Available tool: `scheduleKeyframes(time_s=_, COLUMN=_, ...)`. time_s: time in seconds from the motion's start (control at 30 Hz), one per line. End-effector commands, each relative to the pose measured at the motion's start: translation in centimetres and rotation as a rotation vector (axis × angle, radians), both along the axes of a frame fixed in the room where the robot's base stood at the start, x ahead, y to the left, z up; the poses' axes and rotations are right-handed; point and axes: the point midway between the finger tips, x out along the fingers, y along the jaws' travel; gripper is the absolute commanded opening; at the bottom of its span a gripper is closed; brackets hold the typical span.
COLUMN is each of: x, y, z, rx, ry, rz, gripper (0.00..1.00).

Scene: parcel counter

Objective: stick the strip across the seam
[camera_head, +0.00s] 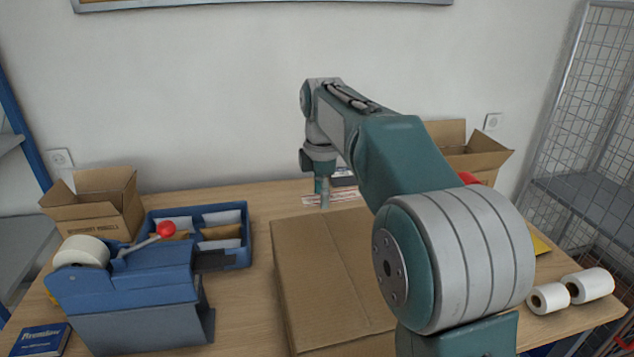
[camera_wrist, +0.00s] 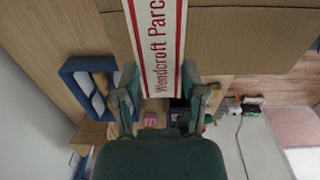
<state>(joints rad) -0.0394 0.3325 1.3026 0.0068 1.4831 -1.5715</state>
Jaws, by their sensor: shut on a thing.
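The strip (camera_wrist: 158,45) is white with red edge lines and red lettering. In the wrist view it runs between my gripper's fingers (camera_wrist: 160,92) and out past the top edge. In the head view my gripper (camera_head: 323,190) points down near the far edge of the closed cardboard box, and a red-and-white piece (camera_head: 345,194) shows beside it. My gripper is shut on the strip. The box (camera_head: 322,275) lies on the table, its right part hidden by my arm; it also shows in the wrist view (camera_wrist: 250,42). A faint seam line runs along its top. Contact between strip and box cannot be told.
A blue tape dispenser (camera_head: 130,290) with a red-knobbed lever stands left of the box. Behind it are a blue tray (camera_head: 246,255) and an open carton (camera_head: 95,215). Another open carton (camera_head: 480,160) stands at the back right. White rolls (camera_head: 588,284) lie at the right edge.

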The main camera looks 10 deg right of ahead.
Motion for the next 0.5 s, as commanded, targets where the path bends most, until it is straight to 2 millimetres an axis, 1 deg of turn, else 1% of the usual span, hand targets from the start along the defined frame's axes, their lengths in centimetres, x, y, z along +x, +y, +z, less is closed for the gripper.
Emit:
scheduleKeyframes(time_s=0.17, x=0.0, y=0.0, z=-0.9, rx=0.000, ry=0.001, rz=0.000, gripper=0.38)
scheduleKeyframes(time_s=0.5, x=0.1, y=0.0, z=-4.4, rx=0.000, ry=0.003, rz=0.000, gripper=0.38)
